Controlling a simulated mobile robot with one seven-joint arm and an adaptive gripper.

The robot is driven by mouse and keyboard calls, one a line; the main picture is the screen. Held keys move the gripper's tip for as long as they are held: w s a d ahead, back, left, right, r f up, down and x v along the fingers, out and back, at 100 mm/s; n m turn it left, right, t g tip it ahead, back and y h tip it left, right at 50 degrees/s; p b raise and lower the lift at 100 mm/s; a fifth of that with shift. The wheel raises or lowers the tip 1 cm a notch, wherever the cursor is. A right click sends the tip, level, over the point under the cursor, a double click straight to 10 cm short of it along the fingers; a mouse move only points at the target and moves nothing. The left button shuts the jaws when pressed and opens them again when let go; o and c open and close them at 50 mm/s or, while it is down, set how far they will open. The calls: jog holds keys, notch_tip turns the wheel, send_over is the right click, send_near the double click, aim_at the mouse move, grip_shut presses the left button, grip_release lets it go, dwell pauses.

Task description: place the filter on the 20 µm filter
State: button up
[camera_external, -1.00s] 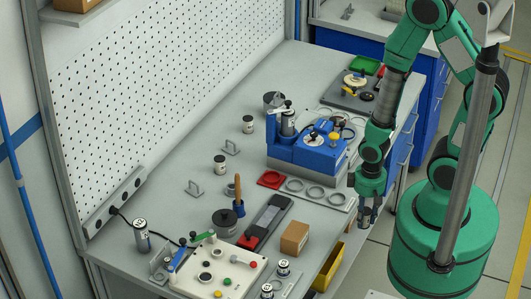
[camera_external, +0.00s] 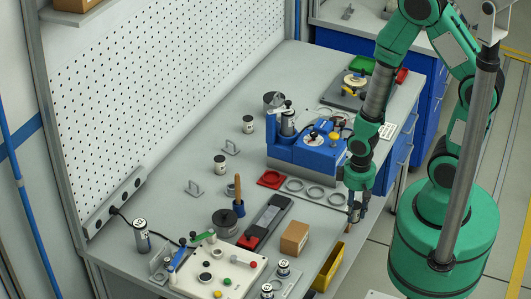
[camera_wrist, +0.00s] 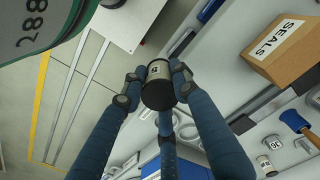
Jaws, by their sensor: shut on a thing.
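My gripper (camera_external: 355,212) is at the right edge of the bench, beside the row of grey rings. In the wrist view my gripper (camera_wrist: 156,80) is shut on a small dark and silver filter (camera_wrist: 158,88), its fingertips on either side. Other small labelled filters stand on the bench: one near the pegboard (camera_external: 248,124), one nearer the middle (camera_external: 220,165), and several around the front panel (camera_external: 283,268). I cannot read which is 20 µm.
A cardboard box (camera_external: 294,238), marked SEALS in the wrist view (camera_wrist: 288,52), stands near the bench edge. A blue machine (camera_external: 310,150) is behind the rings (camera_external: 315,192).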

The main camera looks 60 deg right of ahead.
jog(key=w+d+r+p, duration=0.1)
jog(key=w+d+p, duration=0.1)
jog(key=w, duration=1)
jog(key=w+d+r+m+p, duration=0.1)
jog(key=w+d+r+p, duration=0.1)
jog(key=w, duration=1.1)
jog(key=w+d+r+p, duration=0.2)
jog(key=w, duration=1)
jog(key=shift+w+r+p, duration=0.25)
jog(key=shift+w+p, duration=0.05)
jog(key=shift+w, duration=0.05)
jog(key=shift+w, duration=0.1)
jog(key=p, duration=0.2)
send_over(220, 158)
jog(key=shift+f, duration=0.75)
jog(key=shift+f, duration=0.1)
jog(key=shift+f+p, duration=0.55)
jog(key=shift+f, duration=1.1)
jog(key=shift+f, duration=0.1)
